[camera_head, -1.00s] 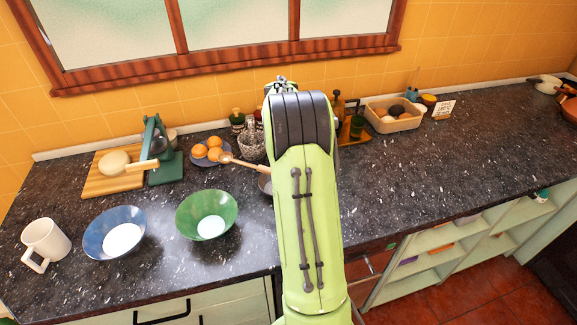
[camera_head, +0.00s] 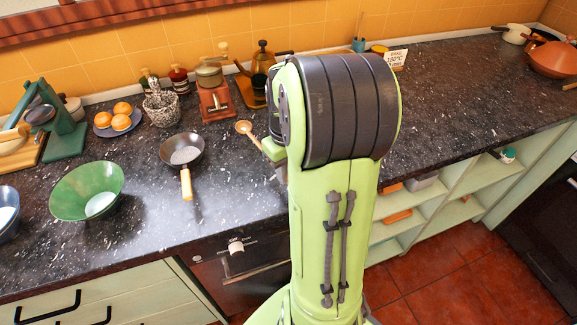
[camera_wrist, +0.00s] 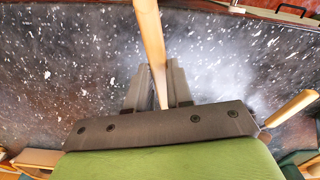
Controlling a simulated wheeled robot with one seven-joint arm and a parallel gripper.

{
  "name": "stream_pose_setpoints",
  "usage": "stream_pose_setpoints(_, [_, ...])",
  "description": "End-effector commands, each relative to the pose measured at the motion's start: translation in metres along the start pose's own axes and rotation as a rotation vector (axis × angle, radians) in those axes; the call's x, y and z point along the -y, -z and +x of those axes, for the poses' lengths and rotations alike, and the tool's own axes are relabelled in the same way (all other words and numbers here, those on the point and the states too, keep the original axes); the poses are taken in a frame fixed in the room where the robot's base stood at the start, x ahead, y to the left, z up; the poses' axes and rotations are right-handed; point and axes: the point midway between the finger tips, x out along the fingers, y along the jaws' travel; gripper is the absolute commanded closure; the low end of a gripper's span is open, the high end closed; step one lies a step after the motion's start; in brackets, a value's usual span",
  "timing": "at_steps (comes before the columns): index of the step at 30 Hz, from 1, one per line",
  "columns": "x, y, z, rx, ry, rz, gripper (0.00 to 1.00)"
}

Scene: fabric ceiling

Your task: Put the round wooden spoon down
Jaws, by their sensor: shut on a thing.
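The round wooden spoon (camera_head: 243,127) shows its bowl and part of its handle just left of my arm in the head view. Its handle (camera_wrist: 150,40) runs up from between the fingers in the wrist view. My gripper (camera_wrist: 156,88) is shut on the handle. In the head view my arm hides most of the gripper. The spoon is over the dark speckled counter (camera_head: 450,92); I cannot tell how high it is.
A small frying pan (camera_head: 183,150) with a wooden handle sits left of the spoon. A green bowl (camera_head: 88,190), a plate of oranges (camera_head: 121,122) and a red coffee grinder (camera_head: 215,100) stand further left and behind. Counter right of my arm is largely clear.

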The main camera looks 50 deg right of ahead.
Motion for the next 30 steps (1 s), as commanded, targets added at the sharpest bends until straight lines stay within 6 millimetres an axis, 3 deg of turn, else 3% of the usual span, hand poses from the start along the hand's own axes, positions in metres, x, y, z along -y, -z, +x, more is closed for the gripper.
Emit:
stream_pose_setpoints(1, [0.0, 0.0, 0.014, 0.001, 0.0, 0.001, 1.0])
stream_pose_setpoints(6, [-0.001, 0.0, 0.029, 0.001, 0.0, 0.001, 1.0])
stream_pose_setpoints(17, [-0.001, 0.0, 0.027, 0.0, 0.0, 0.0, 1.0])
stream_pose_setpoints(30, [-0.001, 0.0, 0.038, 0.0, 0.0, -0.001, 1.0])
